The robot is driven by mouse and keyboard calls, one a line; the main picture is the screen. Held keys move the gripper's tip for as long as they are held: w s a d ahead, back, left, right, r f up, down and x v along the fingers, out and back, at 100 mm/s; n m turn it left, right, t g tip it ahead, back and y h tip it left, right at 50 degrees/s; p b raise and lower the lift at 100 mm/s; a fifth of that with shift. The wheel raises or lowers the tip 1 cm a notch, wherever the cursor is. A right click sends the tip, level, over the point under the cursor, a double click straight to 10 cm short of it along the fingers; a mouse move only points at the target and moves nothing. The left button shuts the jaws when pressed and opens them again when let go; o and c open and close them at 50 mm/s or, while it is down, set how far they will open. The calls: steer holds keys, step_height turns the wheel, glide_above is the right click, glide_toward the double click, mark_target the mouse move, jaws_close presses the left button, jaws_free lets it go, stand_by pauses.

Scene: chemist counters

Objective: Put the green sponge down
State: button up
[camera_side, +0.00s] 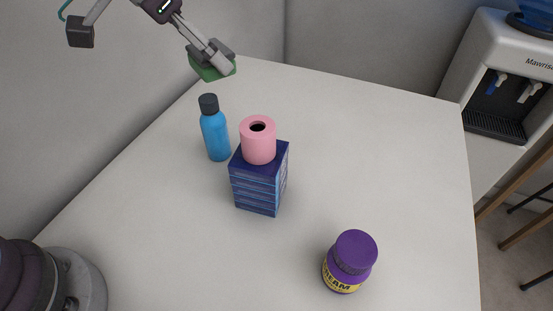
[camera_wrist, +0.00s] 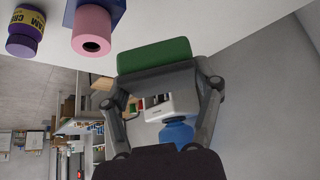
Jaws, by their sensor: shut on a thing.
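The green sponge (camera_side: 213,70) is held by my gripper (camera_side: 222,58) near the far left end of the counter, at the top of the side view. It appears to be raised above the counter. In the wrist view the green sponge (camera_wrist: 153,57) spans the fingertips of my gripper (camera_wrist: 157,72), with both fingers closed on it. The fingers cover part of the sponge in the side view.
On the white counter (camera_side: 390,150) stand a blue bottle (camera_side: 215,135), a dark blue box (camera_side: 258,185) with a pink roll (camera_side: 258,143) on top, and a purple cream jar (camera_side: 350,262). A water dispenser (camera_side: 500,90) stands beyond the right edge.

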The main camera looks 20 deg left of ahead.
mark_target(177, 133)
steer(key=w+a+n+t+y, duration=0.15)
steer(key=a+n, duration=0.25)
steer(key=a, duration=0.4)
steer(key=w+a+n+y, duration=0.1)
steer(key=a+n+y, duration=0.15)
steer(key=a, duration=0.65)
steer(key=f, duration=2)
steer(key=shift+w+d+f, duration=0.2)
steer(key=shift+d+f, duration=0.15)
steer(key=shift+d, duration=0.05)
steer(key=shift+f, duration=0.1)
steer(key=o, duration=0.9)
